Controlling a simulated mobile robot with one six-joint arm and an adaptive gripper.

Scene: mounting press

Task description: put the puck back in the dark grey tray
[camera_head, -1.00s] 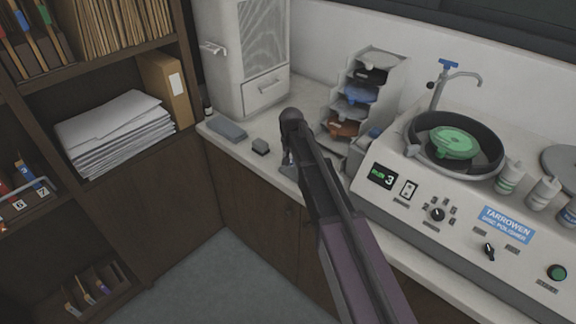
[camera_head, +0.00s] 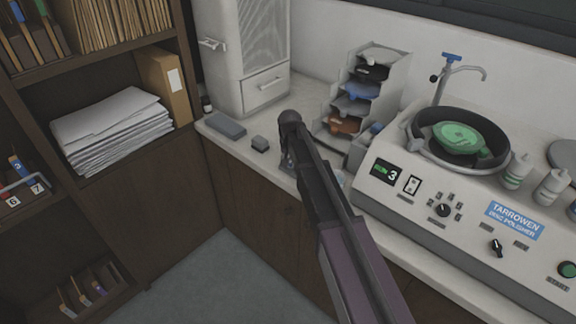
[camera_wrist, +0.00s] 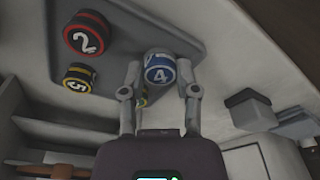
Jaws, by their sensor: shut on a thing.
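My gripper (camera_wrist: 159,74) is shut on a blue puck (camera_wrist: 160,68) marked 4, which sits between its fingertips in the wrist view. Behind it is a grey tray (camera_wrist: 205,38), with a red puck (camera_wrist: 87,33) marked 2 and a yellow-and-black puck (camera_wrist: 77,80) marked 5 at its left. A small yellow-green piece (camera_wrist: 142,97) shows partly beside the left finger. I cannot tell whether the blue puck touches the tray.
The polisher (camera_head: 400,220) with its green disc (camera_head: 459,137) stands right of my arm. A stepped rack (camera_head: 393,66) stands behind. A bookshelf (camera_head: 150,190) is at the left.

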